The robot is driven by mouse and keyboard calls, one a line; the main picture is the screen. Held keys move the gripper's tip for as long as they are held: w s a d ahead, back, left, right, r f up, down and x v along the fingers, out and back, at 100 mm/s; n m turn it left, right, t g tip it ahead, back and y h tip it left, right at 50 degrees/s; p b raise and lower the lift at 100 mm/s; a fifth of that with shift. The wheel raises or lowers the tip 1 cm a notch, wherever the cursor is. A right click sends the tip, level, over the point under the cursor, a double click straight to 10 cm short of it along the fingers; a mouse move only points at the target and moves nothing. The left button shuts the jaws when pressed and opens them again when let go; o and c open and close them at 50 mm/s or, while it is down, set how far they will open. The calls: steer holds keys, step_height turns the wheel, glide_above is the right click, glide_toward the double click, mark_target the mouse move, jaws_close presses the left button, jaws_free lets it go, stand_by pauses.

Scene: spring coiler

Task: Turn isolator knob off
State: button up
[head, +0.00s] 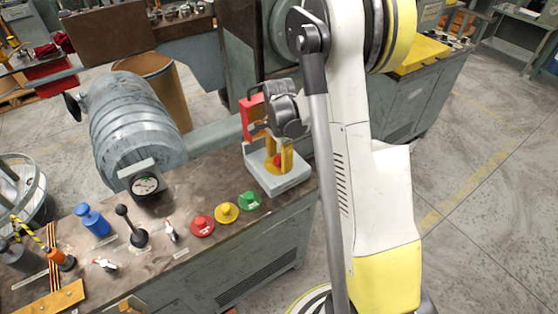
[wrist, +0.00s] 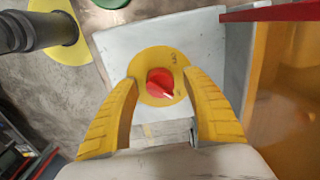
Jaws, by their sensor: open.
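The isolator knob (wrist: 160,84) is red with a small white mark and sits on a round yellow plate (wrist: 176,62) on a light grey box. In the wrist view my gripper (wrist: 160,90) is open, its yellow fingers on either side of the knob with a gap left and right. I cannot tell how far above the knob the fingertips are. In the head view my gripper (head: 276,157) points down over the grey isolator box (head: 284,184) at the bench's right end. Only a bit of the red knob (head: 277,161) shows there, between the fingers.
A red panel (head: 252,117) stands just behind my gripper. Green (head: 249,200), yellow (head: 226,212) and red (head: 202,226) buttons lie left of the box, with a black-knobbed lever (head: 131,225) and a gauge (head: 145,184) further left. Open floor lies right of the bench.

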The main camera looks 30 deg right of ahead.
steer(key=c, duration=1.2)
steer(key=shift+c, duration=0.2)
steer(key=n+b, duration=0.1)
steer(key=n, duration=0.3)
steer(key=shift+n, duration=0.3)
steer(key=n, duration=0.4)
steer(key=shift+n, duration=0.3)
steer(key=n+b, duration=0.1)
steer(key=n, duration=0.3)
steer(key=shift+n, duration=2.4)
